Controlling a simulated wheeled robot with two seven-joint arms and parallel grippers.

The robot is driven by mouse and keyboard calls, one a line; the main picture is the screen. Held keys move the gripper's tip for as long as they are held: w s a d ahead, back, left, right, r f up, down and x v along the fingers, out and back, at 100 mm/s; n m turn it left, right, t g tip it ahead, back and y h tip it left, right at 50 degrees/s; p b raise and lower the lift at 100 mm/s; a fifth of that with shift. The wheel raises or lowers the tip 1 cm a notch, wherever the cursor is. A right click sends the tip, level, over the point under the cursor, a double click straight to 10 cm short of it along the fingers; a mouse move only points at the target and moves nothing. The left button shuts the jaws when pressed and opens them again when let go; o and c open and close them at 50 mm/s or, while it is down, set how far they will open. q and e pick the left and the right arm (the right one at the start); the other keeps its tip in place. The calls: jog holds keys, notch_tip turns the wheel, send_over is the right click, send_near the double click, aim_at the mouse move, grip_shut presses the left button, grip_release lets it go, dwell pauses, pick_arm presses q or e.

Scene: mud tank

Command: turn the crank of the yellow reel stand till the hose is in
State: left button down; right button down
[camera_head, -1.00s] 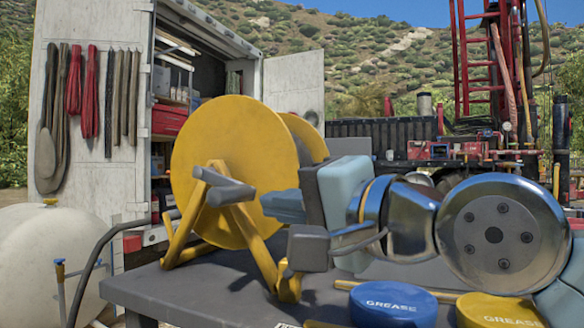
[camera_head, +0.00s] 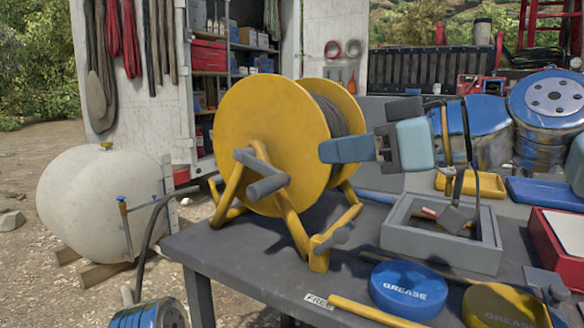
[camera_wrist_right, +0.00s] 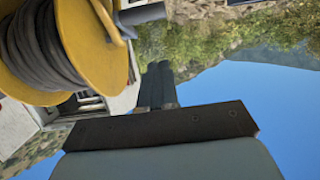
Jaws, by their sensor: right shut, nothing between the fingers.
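The yellow reel stand (camera_head: 262,140) stands on a dark table, with dark hose (camera_head: 338,112) wound between its flanges. Its grey crank (camera_head: 262,176) is on the near left side, the handle pointing down and right. A dark hose length (camera_head: 147,232) runs from the reel's left over the table edge to the ground. My right gripper (camera_head: 322,150) is shut and empty, pointing left in front of the right flange, apart from the crank. My left gripper is out of view.
A grey open tray (camera_head: 440,250) stands right of the stand. A blue grease tin (camera_head: 408,288), a yellow tin (camera_head: 505,305) and a yellow bar (camera_head: 375,312) lie at the table's front. A red box (camera_head: 555,250) is at right. A pale tank (camera_head: 95,205) is left.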

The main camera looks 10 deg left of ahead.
jog(key=w+a+f+p, duration=0.1)
jog(key=w+a+f, duration=0.2)
jog(key=a+f, duration=0.2)
jog(key=shift+a+p, duration=0.4)
jog(key=shift+a, duration=1.35)
jog(key=shift+t+y, duration=0.3)
jog(key=shift+y, duration=0.5)
jog(key=f+b, duration=0.1)
jog(key=b, duration=0.2)
jog(key=f+b, duration=0.2)
jog(key=b, duration=0.2)
jog(key=a+f+b, duration=0.1)
jog(key=f+b, duration=0.1)
jog(key=b, duration=0.2)
jog(key=shift+w+f, duration=0.2)
jog(key=shift+w, duration=0.05)
jog(key=shift+r, duration=0.1)
